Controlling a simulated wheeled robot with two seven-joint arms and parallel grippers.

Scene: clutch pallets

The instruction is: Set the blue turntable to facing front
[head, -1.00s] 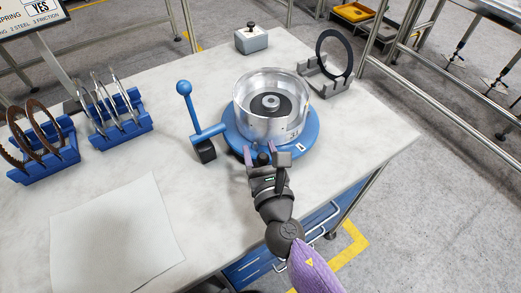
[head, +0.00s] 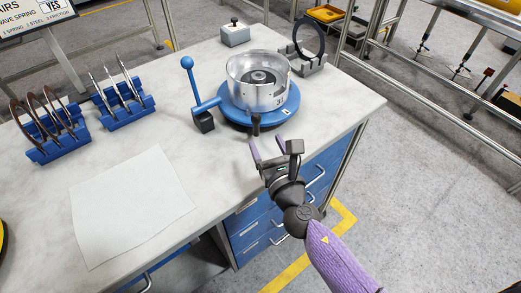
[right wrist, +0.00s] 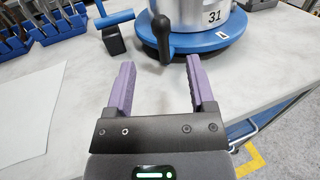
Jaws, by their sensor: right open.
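The blue turntable (head: 232,113) sits near the right part of the table, with a silver drum (head: 245,95) marked 31 standing on it. A small white label (head: 286,112) is on its near right rim. A black upright knob (head: 256,124) stands at its near edge; the right wrist view shows the knob (right wrist: 162,32) and the blue rim (right wrist: 208,41). My right gripper (head: 268,143) is open and empty, near the table's front edge. Its purple fingers (right wrist: 160,65) point toward the knob but are apart from it. My left gripper is not in view.
A blue ball-topped lever (head: 188,85) with a black block stands left of the turntable. Blue racks (head: 60,148) hold rings at the left. A ring stand (head: 308,66) and a grey button box (head: 235,35) are behind. A white sheet (head: 130,205) lies flat.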

